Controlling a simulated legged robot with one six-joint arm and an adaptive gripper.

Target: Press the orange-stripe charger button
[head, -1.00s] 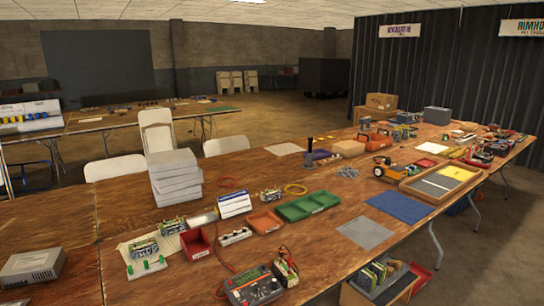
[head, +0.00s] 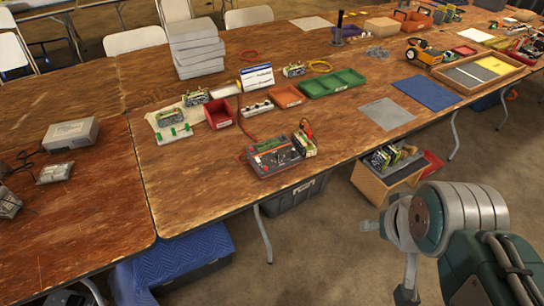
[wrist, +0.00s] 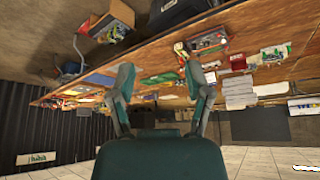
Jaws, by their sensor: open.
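A dark charger (head: 275,157) with a grey front panel, a red strip and small coloured marks lies near the front edge of the wooden table. A battery pack (head: 304,145) with red and black leads stands against its right side. I cannot make out an orange stripe or single button at this size. The charger also shows in the upside-down wrist view (wrist: 208,41), beyond the fingers. My gripper (wrist: 158,72) is open and empty, its two green-grey fingers spread apart, away from the table items. In the head view my arm is at the lower right, off the table.
A red bin (head: 219,114), orange tray (head: 287,97) and green tray (head: 332,84) stand behind the charger. A grey mat (head: 388,113) and blue mat (head: 427,93) lie to the right. Bare table lies left of the charger.

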